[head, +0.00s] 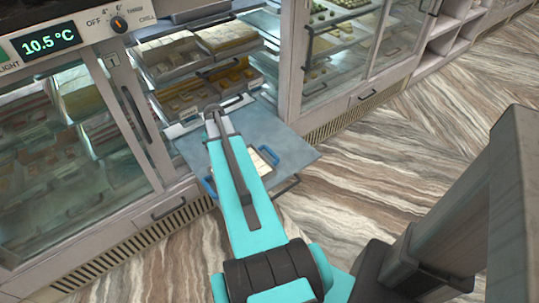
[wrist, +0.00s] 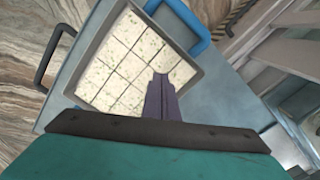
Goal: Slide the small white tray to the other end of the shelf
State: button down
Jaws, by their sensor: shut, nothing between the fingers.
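The tray (wrist: 95,52) shows large in the wrist view, with a pale grey rim, a blue handle and several white square sweets with green specks. It lies on the pulled-out blue-grey shelf (wrist: 222,92). In the head view my arm hides most of the tray (head: 260,163); blue handles show on both sides of the arm. My gripper (wrist: 160,80) is shut and empty. In the wrist view its fingertips overlap the tray's sweets near the blue-handled side; I cannot tell whether they touch. In the head view the gripper is hidden by the arm.
The shelf (head: 300,158) sticks out of the open cabinet bay, with a dark handle (wrist: 52,58) at its front edge. Stacked trays of sweets (head: 190,65) stand deeper inside. Glass-fronted cases (head: 70,160) flank the bay. Wood-patterned floor (head: 400,140) is open at the right.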

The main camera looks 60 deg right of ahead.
jog(key=s+d+r+m, duration=0.2)
jog(key=s+d, duration=0.3)
jog(key=d, duration=0.3)
jog(key=s+d+r+m, duration=0.1)
jog(key=s+d+m, duration=0.3)
jog(key=s+d, duration=0.2)
jog(key=d, duration=0.2)
jog(key=shift+s+d+r+m, duration=0.3)
jog(key=shift+d+r, duration=0.1)
jog(key=shift+f, duration=0.15)
jog(key=shift+f, duration=4.9)
jog(key=shift+w, duration=0.1)
